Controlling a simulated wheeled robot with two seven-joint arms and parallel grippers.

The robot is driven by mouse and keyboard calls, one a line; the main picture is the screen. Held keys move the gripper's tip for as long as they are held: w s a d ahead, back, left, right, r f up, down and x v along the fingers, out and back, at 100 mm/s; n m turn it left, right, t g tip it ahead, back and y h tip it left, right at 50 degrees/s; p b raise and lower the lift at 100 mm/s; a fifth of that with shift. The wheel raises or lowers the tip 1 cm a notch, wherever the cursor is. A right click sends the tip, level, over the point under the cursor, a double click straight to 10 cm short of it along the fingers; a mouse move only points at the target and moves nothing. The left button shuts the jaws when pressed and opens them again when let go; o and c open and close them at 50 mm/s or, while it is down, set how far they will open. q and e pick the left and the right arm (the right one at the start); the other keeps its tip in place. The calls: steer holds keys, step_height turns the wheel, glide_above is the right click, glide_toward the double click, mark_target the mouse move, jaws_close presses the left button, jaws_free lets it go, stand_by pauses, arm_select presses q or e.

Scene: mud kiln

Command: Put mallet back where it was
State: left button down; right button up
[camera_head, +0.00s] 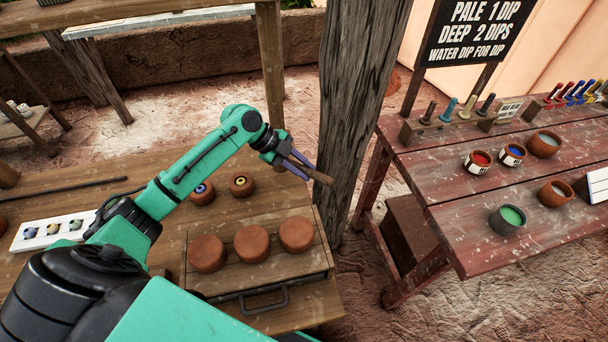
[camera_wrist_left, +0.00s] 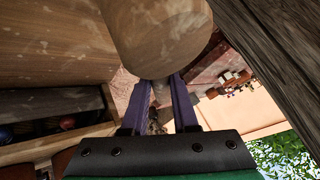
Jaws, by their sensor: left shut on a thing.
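My left gripper (camera_head: 286,164) is shut on the mallet (camera_head: 319,176). In the head view the mallet shows as a brown wooden piece sticking out to the right of the purple fingers, held in the air in front of the dark wooden post. In the left wrist view a big pale wooden cylinder of the mallet (camera_wrist_left: 158,35) fills the top middle, just beyond the fingers (camera_wrist_left: 158,85). The fingers hide part of the mallet. My right gripper is not in view.
Two small pots (camera_head: 241,185) stand behind. The thick post (camera_head: 357,90) rises close right of the gripper. The red table (camera_head: 430,190) at right holds glaze cups (camera_head: 507,220).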

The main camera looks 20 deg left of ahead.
arm_select(q)
step_height(320, 180, down, 4)
steer(key=shift+r, duration=0.25)
steer(key=c, duration=0.7)
jaws_free()
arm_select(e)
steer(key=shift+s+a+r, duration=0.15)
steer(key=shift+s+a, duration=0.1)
arm_select(q)
steer(key=shift+r, duration=0.1)
steer(key=shift+a+r, duration=0.2)
steer(key=shift+a, duration=0.05)
steer(key=b+v, duration=0.1)
steer(key=v, duration=1)
steer(key=shift+s+a+r+b, duration=0.1)
steer(key=shift+b, duration=0.2)
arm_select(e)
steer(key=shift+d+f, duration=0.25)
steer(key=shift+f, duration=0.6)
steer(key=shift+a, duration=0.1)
